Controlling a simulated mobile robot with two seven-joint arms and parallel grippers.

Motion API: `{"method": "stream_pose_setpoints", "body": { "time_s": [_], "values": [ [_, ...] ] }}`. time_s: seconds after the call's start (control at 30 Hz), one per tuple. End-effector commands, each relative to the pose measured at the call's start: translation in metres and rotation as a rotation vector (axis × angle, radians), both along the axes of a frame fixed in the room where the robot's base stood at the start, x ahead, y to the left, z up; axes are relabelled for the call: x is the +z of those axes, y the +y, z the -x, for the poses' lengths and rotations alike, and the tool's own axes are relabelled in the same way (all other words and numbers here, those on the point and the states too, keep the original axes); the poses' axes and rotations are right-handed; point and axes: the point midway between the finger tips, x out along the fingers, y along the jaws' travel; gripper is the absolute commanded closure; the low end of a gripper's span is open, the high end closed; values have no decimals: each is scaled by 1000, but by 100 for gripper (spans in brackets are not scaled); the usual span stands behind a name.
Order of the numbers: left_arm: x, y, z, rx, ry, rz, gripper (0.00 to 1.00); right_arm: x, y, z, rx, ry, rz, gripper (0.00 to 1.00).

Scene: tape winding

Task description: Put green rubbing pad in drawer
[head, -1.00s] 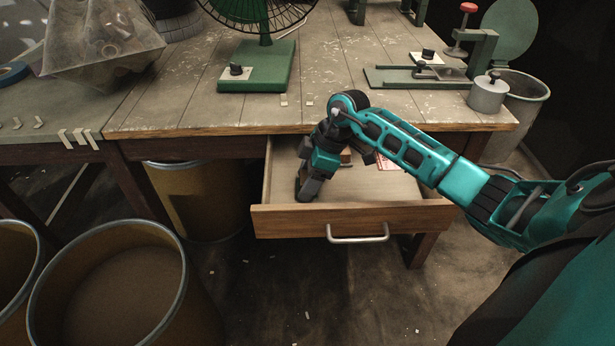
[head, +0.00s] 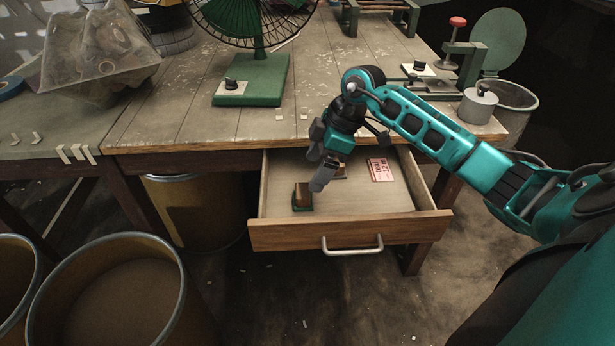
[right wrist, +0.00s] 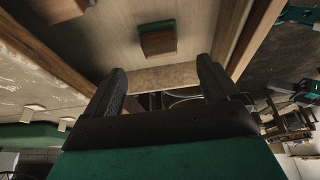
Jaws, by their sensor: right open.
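The green rubbing pad (head: 302,197), a wooden block with a green base, lies inside the open drawer (head: 350,233) near its left side. In the right wrist view the pad (right wrist: 157,38) lies on the drawer floor, ahead of and apart from the fingers. My right gripper (head: 320,172) is open and empty, above the drawer and just right of the pad. In the right wrist view its two fingers (right wrist: 164,88) are spread with nothing between them. My left gripper is in neither view.
A red-and-white card (head: 380,170) and a brown item (head: 340,171), partly hidden by my gripper, are also in the drawer. The worktable (head: 190,115) above holds a green fan (head: 250,80) and a red-knobbed clamp (head: 457,35). Brown bins (head: 120,285) stand at lower left.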

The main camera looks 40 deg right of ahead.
Motion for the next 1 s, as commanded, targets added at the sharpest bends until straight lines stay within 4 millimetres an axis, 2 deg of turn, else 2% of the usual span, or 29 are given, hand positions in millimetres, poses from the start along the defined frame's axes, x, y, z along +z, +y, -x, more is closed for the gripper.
{"method": "stream_pose_setpoints", "body": {
  "time_s": [0.03, 0.1, 0.3, 1.0],
  "values": [
    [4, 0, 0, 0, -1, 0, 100, 11, -4, 2, 0, -1, 3, 12],
    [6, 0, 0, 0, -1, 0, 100, 21, -7, 4, 1, 0, 3, 12],
    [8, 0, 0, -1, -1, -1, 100, 35, -12, 7, 0, 1, 1, 12],
    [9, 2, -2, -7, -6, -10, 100, 35, -12, 8, 0, 1, 0, 12]
  ]
}}
